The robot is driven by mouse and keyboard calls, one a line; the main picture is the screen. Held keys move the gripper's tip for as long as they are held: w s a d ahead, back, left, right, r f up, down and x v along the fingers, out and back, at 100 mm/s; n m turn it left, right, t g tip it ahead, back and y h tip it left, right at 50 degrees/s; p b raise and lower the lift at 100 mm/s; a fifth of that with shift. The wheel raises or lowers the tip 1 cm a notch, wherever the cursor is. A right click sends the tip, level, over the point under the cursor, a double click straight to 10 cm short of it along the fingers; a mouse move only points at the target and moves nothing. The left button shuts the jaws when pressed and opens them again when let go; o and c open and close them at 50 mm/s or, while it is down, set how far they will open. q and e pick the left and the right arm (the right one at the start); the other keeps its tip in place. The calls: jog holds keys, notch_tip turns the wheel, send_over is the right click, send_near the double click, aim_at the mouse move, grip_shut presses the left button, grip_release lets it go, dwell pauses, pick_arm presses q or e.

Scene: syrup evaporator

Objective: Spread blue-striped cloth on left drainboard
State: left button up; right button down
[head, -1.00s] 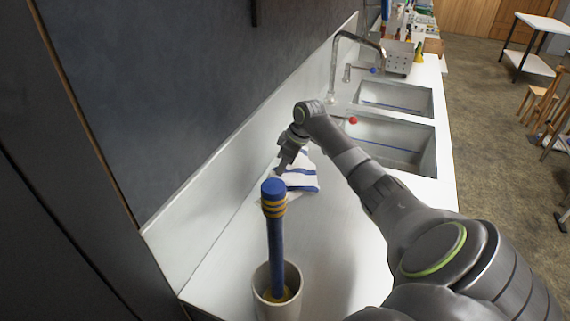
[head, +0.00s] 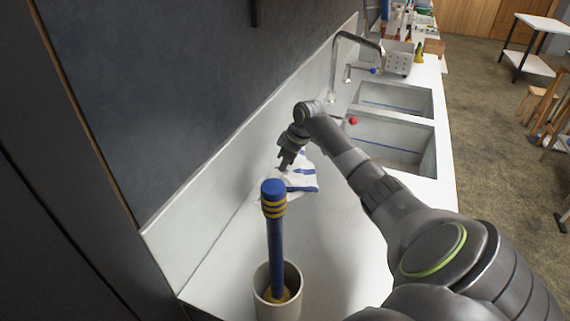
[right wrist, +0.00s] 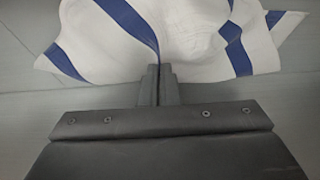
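The blue-striped cloth (head: 303,181) is white with blue stripes and lies bunched on the left drainboard (head: 335,230), to the left of the sinks. In the right wrist view the cloth (right wrist: 195,42) has folds that run to my fingertips. My left gripper is not in view.
A pot (head: 291,291) with a blue-handled tool (head: 275,235) stands at the near end of the drainboard. Two sinks (head: 395,143) and a faucet (head: 345,45) lie beyond the cloth. A wall runs along the left. Bare drainboard surrounds the cloth.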

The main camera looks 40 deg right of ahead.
jog(key=shift+r, duration=0.15)
jog(key=shift+r, duration=2.4)
jog(key=shift+c, duration=1.4)
grip_release()
jog(key=r+p, duration=0.2)
jog(key=p, duration=0.1)
jog(key=r+g+p, duration=0.1)
jog(key=r+p, duration=0.1)
jog(key=p, duration=0.1)
jog(key=s+r+g+h+p, duration=0.1)
jog(key=p, duration=0.2)
jog(key=shift+d+r, duration=0.3)
jog(key=shift+r, duration=0.1)
